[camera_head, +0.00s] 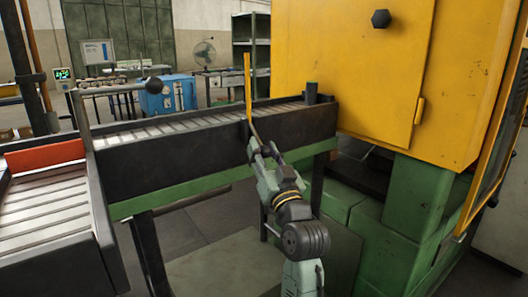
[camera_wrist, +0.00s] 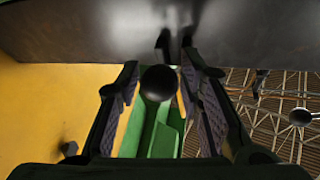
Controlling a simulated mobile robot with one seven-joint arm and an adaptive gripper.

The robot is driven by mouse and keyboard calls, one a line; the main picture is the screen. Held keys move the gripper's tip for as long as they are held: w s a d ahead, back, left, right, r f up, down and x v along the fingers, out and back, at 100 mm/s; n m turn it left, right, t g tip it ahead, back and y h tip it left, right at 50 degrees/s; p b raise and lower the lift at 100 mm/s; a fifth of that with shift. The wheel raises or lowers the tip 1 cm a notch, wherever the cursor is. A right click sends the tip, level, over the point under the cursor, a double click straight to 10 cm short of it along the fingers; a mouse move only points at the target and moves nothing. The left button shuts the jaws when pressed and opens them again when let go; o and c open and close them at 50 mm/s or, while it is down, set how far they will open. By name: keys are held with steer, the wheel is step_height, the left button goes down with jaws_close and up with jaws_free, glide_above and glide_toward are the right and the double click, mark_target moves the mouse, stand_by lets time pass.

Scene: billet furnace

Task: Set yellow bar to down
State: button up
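The yellow bar (camera_head: 247,85) stands nearly upright at the conveyor's near side wall, by the furnace. Its lower part looks darker and bends toward my gripper. My gripper (camera_head: 262,150) is low in front of the side wall, just below the bar's lower end. In the wrist view my gripper (camera_wrist: 160,68) has its two fingers apart, with a black ball (camera_wrist: 158,84) between them. The fingers look spread on both sides of the ball; I cannot tell whether they touch it. How the ball joins the bar is hidden.
The roller conveyor (camera_head: 180,128) has a dark side wall and green frame. The yellow furnace housing (camera_head: 350,75) with a black knob (camera_head: 380,18) rises at right above green blocks (camera_head: 405,200). Floor (camera_head: 215,262) is clear below.

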jaws_close()
stand_by(0.4)
